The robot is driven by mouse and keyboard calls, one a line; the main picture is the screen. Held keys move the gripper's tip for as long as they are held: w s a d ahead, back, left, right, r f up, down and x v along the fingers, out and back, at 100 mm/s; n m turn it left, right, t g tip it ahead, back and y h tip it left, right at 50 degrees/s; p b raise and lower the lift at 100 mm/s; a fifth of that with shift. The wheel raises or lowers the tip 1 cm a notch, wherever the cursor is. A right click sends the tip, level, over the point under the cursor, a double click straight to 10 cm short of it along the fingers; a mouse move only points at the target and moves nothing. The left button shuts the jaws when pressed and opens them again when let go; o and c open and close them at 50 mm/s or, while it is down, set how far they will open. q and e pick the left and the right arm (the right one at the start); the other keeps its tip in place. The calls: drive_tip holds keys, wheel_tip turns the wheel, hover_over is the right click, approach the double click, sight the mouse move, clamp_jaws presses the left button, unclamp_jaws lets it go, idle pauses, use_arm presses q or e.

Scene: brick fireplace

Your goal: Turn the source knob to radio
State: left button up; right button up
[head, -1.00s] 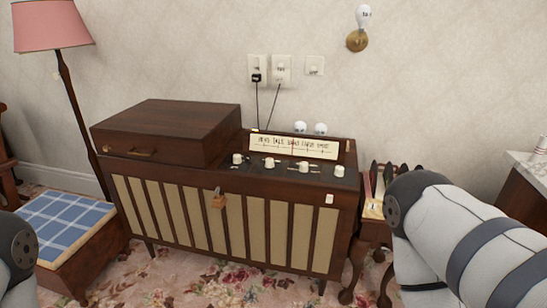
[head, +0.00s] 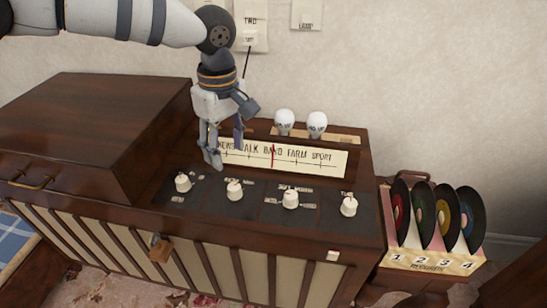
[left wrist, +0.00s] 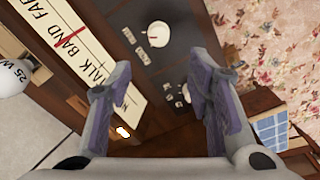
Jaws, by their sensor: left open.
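The radio cabinet (head: 110,195) has a black control panel with several white knobs in a row: a leftmost knob (head: 183,183), a second knob (head: 234,190), a third knob (head: 290,200) and a rightmost knob (head: 349,206). Their labels are too small to tell which is the source knob. My left gripper (head: 226,155) is open and empty, pointing down in front of the dial strip (head: 290,157), above and behind the two left knobs. In the left wrist view, a white knob (left wrist: 158,34) shows beyond the open fingers (left wrist: 165,105). My right gripper is out of view.
A raised wooden box (head: 90,115) forms the cabinet's left top. Two white bulbs (head: 316,124) stand behind the dial. A record rack (head: 430,262) is at the right. A brass padlock (head: 160,250) hangs on the front.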

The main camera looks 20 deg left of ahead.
sight(234, 186)
use_arm(q)
drive_tip(key=f, duration=0.6)
drive_tip(key=f+b, duration=0.1)
drive_tip(key=f, duration=0.3)
drive_tip(key=shift+s+d, duration=0.15)
drive_tip(key=shift+d, duration=0.15)
drive_tip(key=shift+f, duration=0.6)
clamp_jaws()
